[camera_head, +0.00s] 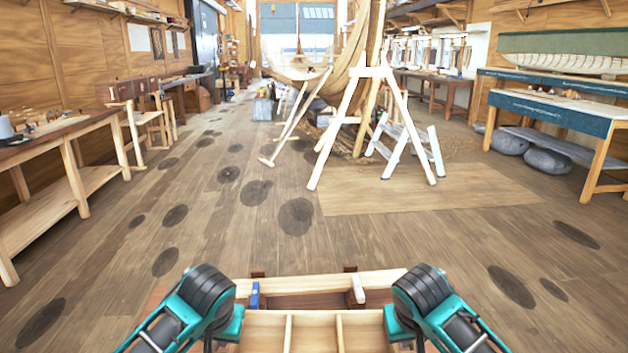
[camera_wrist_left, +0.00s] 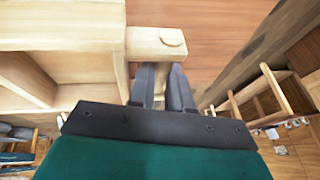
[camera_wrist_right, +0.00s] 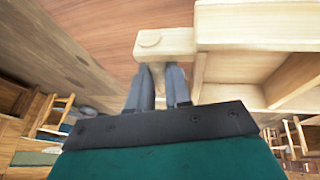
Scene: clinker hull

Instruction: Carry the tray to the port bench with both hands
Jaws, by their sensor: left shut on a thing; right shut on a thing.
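The tray (camera_head: 315,322) is pale wood with upright dividers and shows at the bottom middle of the head view, between my arms. Its near part is cut off by the frame. My left gripper (camera_wrist_left: 162,90) is shut on the handle at one end of the tray (camera_wrist_left: 70,32). My right gripper (camera_wrist_right: 158,90) is shut on the handle at the other end (camera_wrist_right: 255,30). In the head view both sets of fingertips are hidden by my wrists. A wooden workbench (camera_head: 75,130) stands along the left wall; I cannot tell whether it is the port bench.
A blue piece (camera_head: 255,295) and a pale piece (camera_head: 358,290) show at the tray's far side. A pale trestle (camera_head: 368,72) stands ahead by the boat hull (camera_head: 340,85). The plank floor between is mostly open.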

